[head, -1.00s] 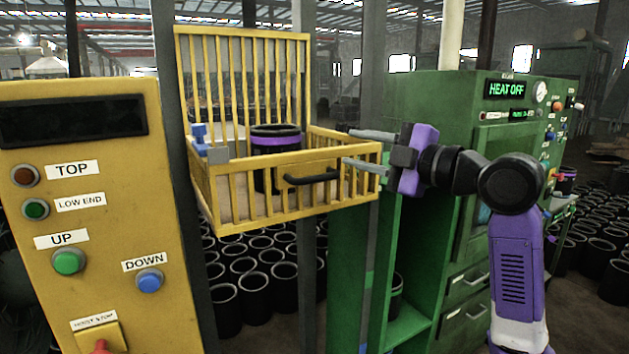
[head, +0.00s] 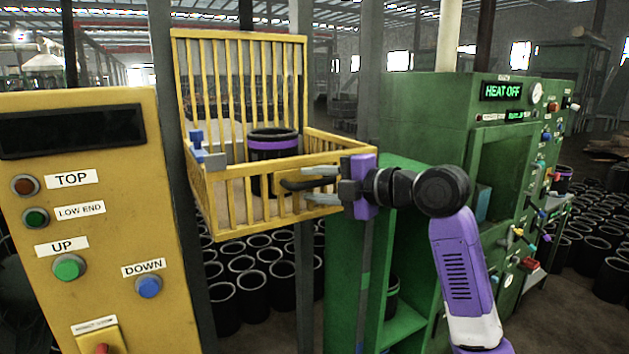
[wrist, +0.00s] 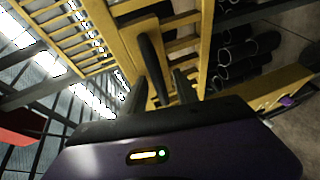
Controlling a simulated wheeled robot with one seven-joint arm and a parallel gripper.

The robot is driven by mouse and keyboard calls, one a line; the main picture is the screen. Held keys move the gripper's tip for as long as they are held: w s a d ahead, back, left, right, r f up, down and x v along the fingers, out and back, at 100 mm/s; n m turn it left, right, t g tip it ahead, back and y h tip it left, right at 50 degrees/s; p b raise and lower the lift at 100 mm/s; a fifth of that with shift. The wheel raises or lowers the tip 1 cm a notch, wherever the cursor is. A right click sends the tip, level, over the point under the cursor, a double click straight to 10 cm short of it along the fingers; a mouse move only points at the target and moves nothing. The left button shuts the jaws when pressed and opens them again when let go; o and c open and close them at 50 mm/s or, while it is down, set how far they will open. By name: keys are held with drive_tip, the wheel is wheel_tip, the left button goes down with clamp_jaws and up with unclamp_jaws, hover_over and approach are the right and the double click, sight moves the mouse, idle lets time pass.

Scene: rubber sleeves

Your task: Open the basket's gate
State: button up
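The yellow barred basket (head: 240,42) hangs left of centre in the head view. Its low front gate (head: 235,205) stands upright, with a dark handle (head: 293,185) on its top plate. The handle shows long and black in the wrist view (wrist: 152,62). My gripper (head: 308,184) is at the handle from the right, its two grey fingers apart, one higher and one lower. In the wrist view my gripper (wrist: 161,88) has its fingers on either side of the handle's near end. Contact cannot be told. A blue latch-like part (head: 197,138) sits at the basket's left corner.
A black sleeve with a purple band (head: 273,150) stands in the basket. A yellow button panel (head: 110,220) is at left, a green machine (head: 430,110) reading HEAT OFF at right. Grey posts (head: 369,70) flank the basket. Several black sleeves (head: 282,272) stand on the floor below.

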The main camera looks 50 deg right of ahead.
drive_tip(key=shift+w, duration=0.1)
clamp_jaws()
idle(1.4)
